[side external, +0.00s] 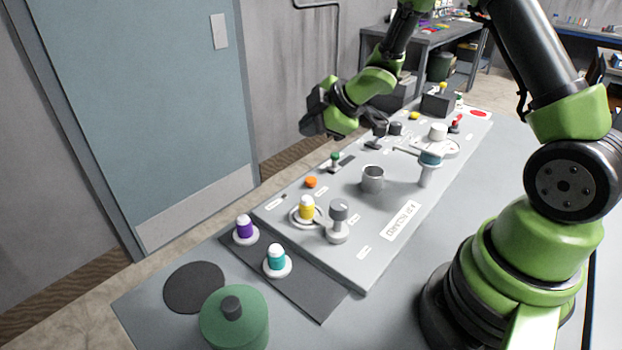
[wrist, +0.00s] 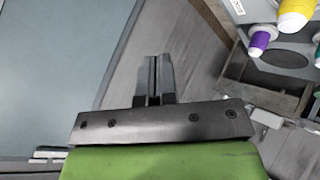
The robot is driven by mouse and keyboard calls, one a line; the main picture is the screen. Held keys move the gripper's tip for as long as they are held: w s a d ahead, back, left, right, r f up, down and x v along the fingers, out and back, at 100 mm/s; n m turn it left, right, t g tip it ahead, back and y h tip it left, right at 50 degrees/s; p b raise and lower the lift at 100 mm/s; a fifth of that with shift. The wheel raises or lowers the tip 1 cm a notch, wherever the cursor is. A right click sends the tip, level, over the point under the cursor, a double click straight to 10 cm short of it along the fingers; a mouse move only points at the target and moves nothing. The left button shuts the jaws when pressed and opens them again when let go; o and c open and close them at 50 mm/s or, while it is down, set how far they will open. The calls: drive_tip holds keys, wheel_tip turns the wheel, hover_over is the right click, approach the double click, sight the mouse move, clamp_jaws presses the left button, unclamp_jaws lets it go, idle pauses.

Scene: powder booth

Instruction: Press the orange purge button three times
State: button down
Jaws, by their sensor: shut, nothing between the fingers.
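The orange button (side external: 311,182) is a small round cap on the grey panel (side external: 350,245), near its left edge in the side view. My gripper (side external: 312,124) is raised above the far left edge of the panel, apart from the button and beyond it. In the wrist view my gripper (wrist: 154,78) is shut with nothing between its fingers, over the floor beside the panel. I cannot see the orange button in the wrist view.
Near the button stand a yellow knob (side external: 306,208), a grey knob (side external: 338,212), a green-topped lever (side external: 335,157) and a grey cup (side external: 372,179). Purple (side external: 243,228) and teal (side external: 276,257) pegs stand in front. A green round container (side external: 235,320) is nearest.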

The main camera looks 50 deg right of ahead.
sight(311, 181)
drive_tip(key=shift+f, duration=0.1)
drive_tip(key=shift+f, duration=4.3)
drive_tip(key=shift+f, duration=0.4)
drive_tip(key=shift+f, duration=0.4)
drive_tip(key=shift+r, duration=0.85)
drive_tip(key=shift+r, duration=2.5)
